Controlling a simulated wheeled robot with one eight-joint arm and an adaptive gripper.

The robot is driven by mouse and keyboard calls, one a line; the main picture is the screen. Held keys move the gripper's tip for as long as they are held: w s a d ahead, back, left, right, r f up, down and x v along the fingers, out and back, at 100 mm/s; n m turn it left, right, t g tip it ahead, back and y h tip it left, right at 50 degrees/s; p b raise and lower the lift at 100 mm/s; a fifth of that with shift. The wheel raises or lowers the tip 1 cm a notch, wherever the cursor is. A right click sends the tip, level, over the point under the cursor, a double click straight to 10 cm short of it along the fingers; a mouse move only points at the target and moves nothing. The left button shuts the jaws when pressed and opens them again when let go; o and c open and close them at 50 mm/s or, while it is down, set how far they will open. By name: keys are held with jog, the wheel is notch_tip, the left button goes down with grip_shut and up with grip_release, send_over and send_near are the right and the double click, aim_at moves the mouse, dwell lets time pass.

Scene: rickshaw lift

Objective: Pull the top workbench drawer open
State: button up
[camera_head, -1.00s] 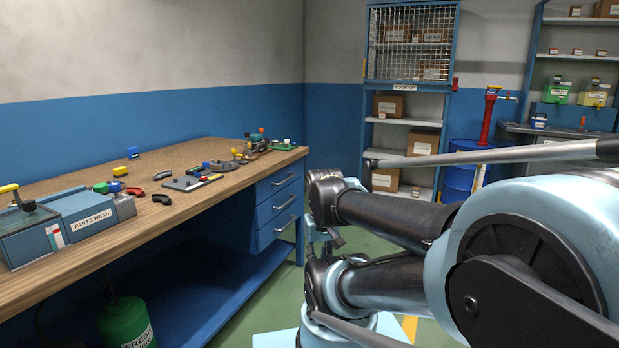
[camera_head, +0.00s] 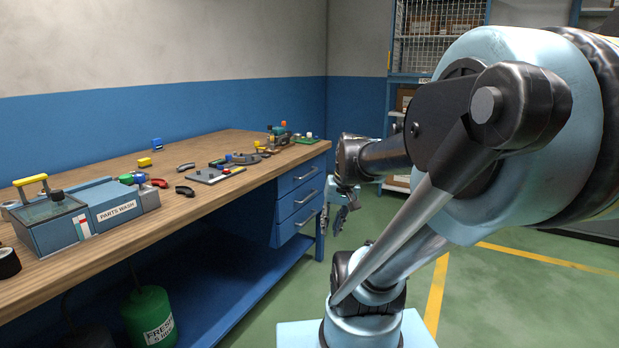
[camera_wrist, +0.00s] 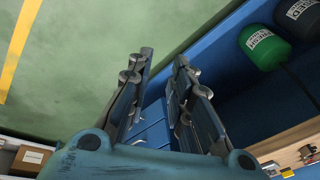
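The blue drawer unit sits under the right end of the wooden workbench (camera_head: 150,193). Its top drawer (camera_head: 290,182) looks shut and has a pale bar handle; other drawers with similar handles are stacked below it. My gripper (camera_head: 334,214) hangs just right of the drawer fronts in the head view, lower than the top handle and apart from it. In the wrist view my gripper (camera_wrist: 164,60) has its two fingers spread with an empty gap. Blue drawer fronts (camera_wrist: 152,130) with handles show between and behind the fingers, partly hidden by them.
Tools and a parts washer (camera_head: 95,214) stand on the benchtop. A green canister (camera_head: 149,316) stands on the blue lower shelf. Shelving with a mesh cage (camera_head: 440,18) stands behind my arm. Green floor with yellow lines is open to the right.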

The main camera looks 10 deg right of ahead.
jog(key=w+r+m+t+y, duration=0.1)
jog(key=w+r+m+y, duration=0.15)
jog(key=w, duration=1.35)
jog(key=w+r+m+t+y, duration=0.1)
jog(key=w+r+y, duration=0.3)
jog(key=w, duration=1.2)
jog(key=m+t+y, duration=0.3)
jog(key=t+y, duration=0.1)
jog(key=t, duration=0.1)
send_near(310, 173)
jog(key=x, duration=1)
jog(key=shift+w+f, duration=0.3)
jog(key=shift+w, duration=0.25)
jog(key=shift+c, duration=0.2)
grip_shut()
